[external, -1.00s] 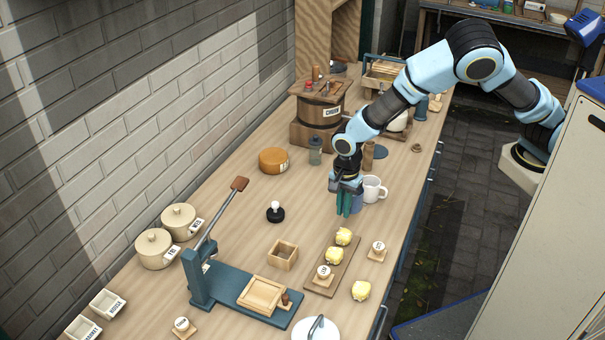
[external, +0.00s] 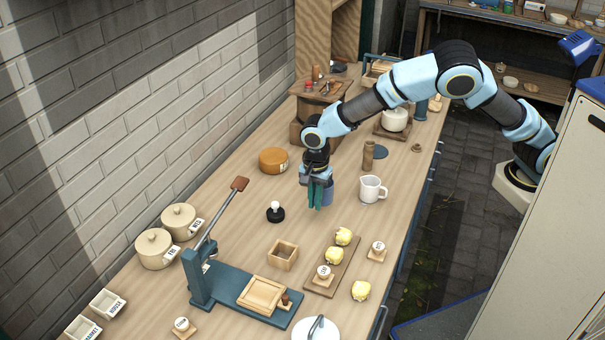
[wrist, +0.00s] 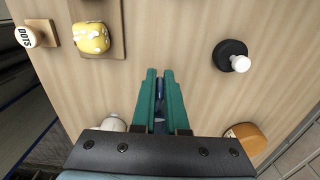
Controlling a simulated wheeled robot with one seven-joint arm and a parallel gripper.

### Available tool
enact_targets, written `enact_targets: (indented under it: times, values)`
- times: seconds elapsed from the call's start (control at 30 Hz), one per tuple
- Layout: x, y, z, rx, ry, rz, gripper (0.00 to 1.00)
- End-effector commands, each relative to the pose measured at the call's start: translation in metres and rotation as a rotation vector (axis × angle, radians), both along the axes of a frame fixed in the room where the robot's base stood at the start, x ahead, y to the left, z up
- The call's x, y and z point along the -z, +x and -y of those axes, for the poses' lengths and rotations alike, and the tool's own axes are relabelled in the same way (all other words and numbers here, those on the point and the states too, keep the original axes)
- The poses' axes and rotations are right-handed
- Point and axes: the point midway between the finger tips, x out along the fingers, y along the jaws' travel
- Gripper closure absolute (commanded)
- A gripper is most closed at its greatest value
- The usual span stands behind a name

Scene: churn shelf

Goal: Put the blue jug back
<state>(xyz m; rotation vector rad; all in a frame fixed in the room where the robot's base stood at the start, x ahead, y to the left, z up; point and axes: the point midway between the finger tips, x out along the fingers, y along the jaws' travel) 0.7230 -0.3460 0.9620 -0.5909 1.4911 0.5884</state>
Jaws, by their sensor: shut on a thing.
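The blue jug (external: 328,190) is mostly hidden behind the green fingers of my gripper (external: 315,206); only a strip of its blue side shows to their right. My gripper is shut on it over the middle of the counter, left of the white jug. I cannot tell whether the jug touches the counter. In the wrist view, my gripper's fingers (wrist: 159,72) are close together with a narrow blue sliver of the jug (wrist: 159,92) between them.
A white jug (external: 371,190) stands close on the right. A black stand with a white knob (external: 275,212) is front left, an orange cheese wheel (external: 273,160) back left. A brown bottle (external: 368,156) stands near the disc. A board with yellow lumps (external: 345,265) lies in front.

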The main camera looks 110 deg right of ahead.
Motion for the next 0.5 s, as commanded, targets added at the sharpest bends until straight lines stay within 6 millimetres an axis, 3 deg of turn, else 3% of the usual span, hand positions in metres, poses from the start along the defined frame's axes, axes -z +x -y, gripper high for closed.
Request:
enact_targets:
  times: [0.03,0.3,0.5]
  values:
    - [0.007,0.008,0.017,-0.007,-0.002,0.008,1.0]
    - [-0.021,0.02,0.085,-0.035,-0.002,0.005,1.0]
    - [-0.037,0.018,0.111,-0.033,-0.001,0.001,1.0]
